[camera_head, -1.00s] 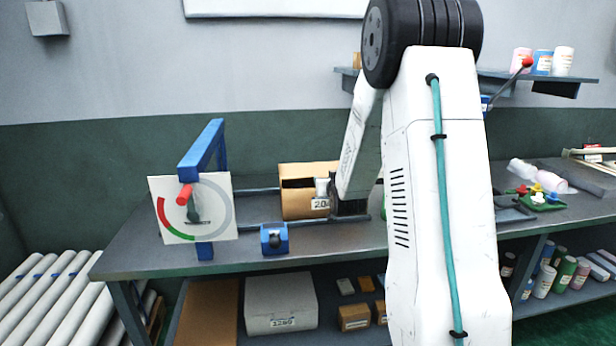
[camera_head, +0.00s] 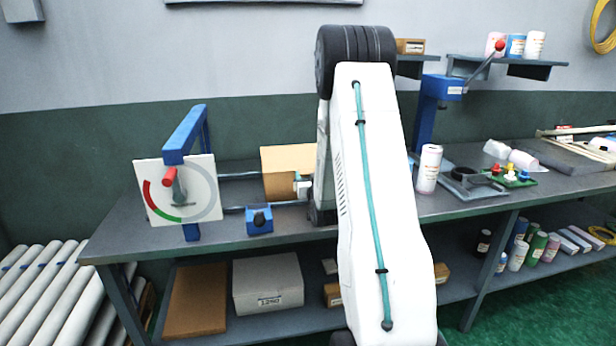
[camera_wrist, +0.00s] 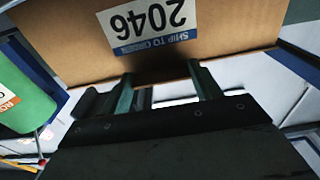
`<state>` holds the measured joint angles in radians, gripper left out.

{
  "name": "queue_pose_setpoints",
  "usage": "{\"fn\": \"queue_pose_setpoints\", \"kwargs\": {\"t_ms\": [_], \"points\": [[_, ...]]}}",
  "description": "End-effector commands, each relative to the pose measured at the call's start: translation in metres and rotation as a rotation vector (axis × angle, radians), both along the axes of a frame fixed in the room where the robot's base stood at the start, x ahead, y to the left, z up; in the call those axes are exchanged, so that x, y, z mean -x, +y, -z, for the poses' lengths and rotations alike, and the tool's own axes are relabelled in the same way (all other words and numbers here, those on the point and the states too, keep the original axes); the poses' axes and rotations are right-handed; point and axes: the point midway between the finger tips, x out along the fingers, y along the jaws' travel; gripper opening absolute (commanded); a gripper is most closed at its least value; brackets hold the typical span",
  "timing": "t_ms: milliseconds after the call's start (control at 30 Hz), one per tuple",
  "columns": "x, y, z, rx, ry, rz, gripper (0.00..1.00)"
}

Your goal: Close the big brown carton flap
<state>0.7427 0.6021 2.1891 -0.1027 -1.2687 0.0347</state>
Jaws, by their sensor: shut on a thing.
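The brown carton (camera_head: 278,187) stands on the bench behind the rails, with a tan flap panel (camera_head: 290,157) standing up over it. The carton's right side is hidden behind my arm. In the wrist view a brown cardboard face (camera_wrist: 60,40) with an upside-down "2046" label (camera_wrist: 148,22) fills the top. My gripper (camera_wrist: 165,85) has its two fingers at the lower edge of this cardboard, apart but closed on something. It appears to be the flap's edge; the contact is partly hidden. In the head view my gripper is mostly hidden behind my arm.
A dial board (camera_head: 180,190) on a blue frame and a small blue block (camera_head: 259,220) stand left of the carton. A green bottle (camera_wrist: 22,95) is close beside the gripper in the wrist view. A white can (camera_head: 428,170) and a blue lever press (camera_head: 430,110) stand to the right.

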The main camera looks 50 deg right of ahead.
Motion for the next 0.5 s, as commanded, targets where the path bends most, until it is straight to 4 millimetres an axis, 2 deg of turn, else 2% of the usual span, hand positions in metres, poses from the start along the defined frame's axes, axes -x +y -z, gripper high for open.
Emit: {"fn": "queue_pose_setpoints", "kwargs": {"t_ms": [33,67,100,167,200,500], "points": [[0.0018,0.0023,0.0096,-0.015,0.019,-0.001,0.22],[0.0019,0.0025,0.0100,-0.016,0.019,-0.001,0.22],[0.0019,0.0026,0.0104,-0.017,0.020,-0.001,0.66],[0.0018,0.0026,0.0099,-0.017,0.019,-0.001,0.82],[0.0016,0.0025,0.0091,-0.015,0.018,-0.001,0.85],[0.0032,0.0033,0.0059,-0.010,0.012,-0.001,0.85]]}}
